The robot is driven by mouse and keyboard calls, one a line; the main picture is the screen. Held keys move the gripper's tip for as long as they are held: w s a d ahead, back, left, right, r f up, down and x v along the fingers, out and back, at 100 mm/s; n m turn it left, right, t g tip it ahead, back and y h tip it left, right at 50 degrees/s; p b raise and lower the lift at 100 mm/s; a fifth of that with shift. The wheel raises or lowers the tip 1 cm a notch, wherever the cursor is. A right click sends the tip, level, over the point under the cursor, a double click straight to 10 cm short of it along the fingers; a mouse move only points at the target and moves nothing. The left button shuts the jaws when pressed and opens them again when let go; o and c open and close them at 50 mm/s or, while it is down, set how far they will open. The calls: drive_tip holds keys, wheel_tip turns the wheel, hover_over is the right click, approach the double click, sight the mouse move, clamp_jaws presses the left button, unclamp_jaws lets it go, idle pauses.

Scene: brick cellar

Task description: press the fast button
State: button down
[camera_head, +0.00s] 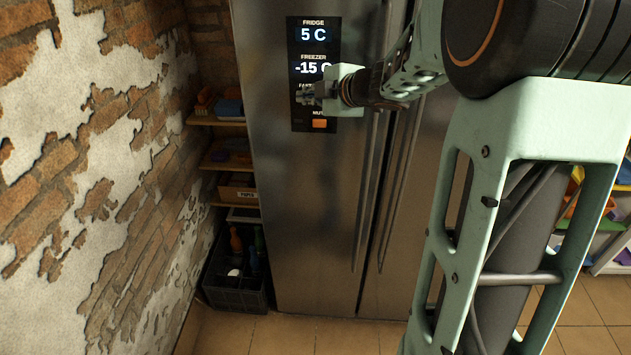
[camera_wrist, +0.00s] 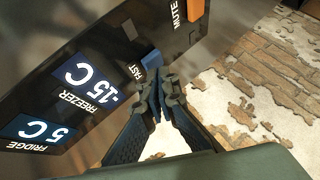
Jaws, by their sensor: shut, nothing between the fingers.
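The fridge's black control panel (camera_head: 298,48) reads FRIDGE 5 C and FREEZER -15 C in the head view. The FAST button (camera_wrist: 152,61) is blue and sits beside its FAST label in the wrist view. In the head view my gripper hides it. The MUTE button (camera_head: 319,124) is orange and lies below; it also shows at the top of the wrist view (camera_wrist: 193,10). My gripper (camera_wrist: 160,92) is shut and empty, with its fingertips right by the FAST button. I cannot tell whether they touch it. It also shows in front of the panel in the head view (camera_head: 304,94).
The steel fridge (camera_head: 300,200) has long vertical handles (camera_head: 365,200) right of the panel. A brick wall (camera_head: 90,180) and small shelves (camera_head: 228,166) stand to the left. A dark crate (camera_head: 235,290) holding bottles stands on the tiled floor.

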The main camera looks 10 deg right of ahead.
drive_tip(key=shift+w, duration=0.2)
idle(0.3)
drive_tip(key=shift+s, duration=0.15)
drive_tip(key=shift+s+a, duration=0.15)
drive_tip(key=shift+s, duration=0.3)
drive_tip(key=s+a, duration=0.2)
drive_tip(key=s, duration=0.3)
drive_tip(key=shift+s, duration=0.4)
idle(0.5)
